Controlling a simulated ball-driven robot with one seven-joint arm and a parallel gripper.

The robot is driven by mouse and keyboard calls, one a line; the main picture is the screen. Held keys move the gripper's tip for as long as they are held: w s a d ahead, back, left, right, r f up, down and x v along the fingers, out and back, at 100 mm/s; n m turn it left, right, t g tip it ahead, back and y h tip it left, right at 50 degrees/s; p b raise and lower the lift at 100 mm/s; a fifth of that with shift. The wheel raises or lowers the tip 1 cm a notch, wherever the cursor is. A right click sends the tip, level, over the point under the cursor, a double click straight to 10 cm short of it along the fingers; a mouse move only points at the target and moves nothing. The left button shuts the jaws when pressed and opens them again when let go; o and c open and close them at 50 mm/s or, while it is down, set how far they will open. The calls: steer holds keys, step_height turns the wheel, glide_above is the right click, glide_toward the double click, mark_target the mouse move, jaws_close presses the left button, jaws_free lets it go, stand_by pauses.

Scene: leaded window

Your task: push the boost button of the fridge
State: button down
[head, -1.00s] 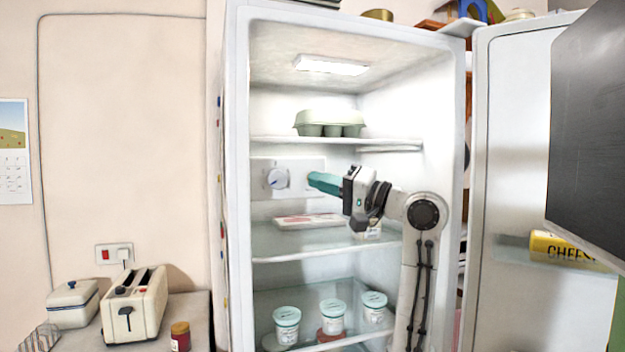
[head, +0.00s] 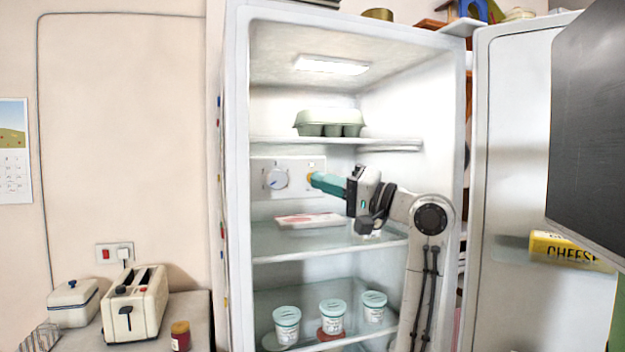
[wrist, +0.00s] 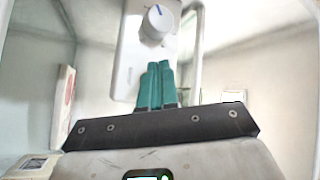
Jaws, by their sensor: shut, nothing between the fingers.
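The fridge (head: 238,200) stands open, with a pale control panel (head: 260,164) on its back wall. A round dial (head: 277,179) sits on the panel and also shows in the wrist view (wrist: 157,22). A small yellow-orange button (head: 310,176) shows at the panel's right, partly hidden by my fingertips. My gripper (head: 316,180) has teal fingers, shut and empty, with tips right beside the button. I cannot tell whether they touch it. In the wrist view the shut fingers (wrist: 157,82) point at the panel below the dial, and the button is not visible there.
An egg box (head: 330,123) sits on the shelf above. A flat packet (head: 308,220) lies on the shelf below, and several tubs (head: 332,316) stand lower down. The open door (head: 510,180) is at right, holding a yellow cheese pack (head: 562,248).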

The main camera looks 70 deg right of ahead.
steer(key=shift+s+a, duration=1.75)
steer(key=shift+a, duration=0.3)
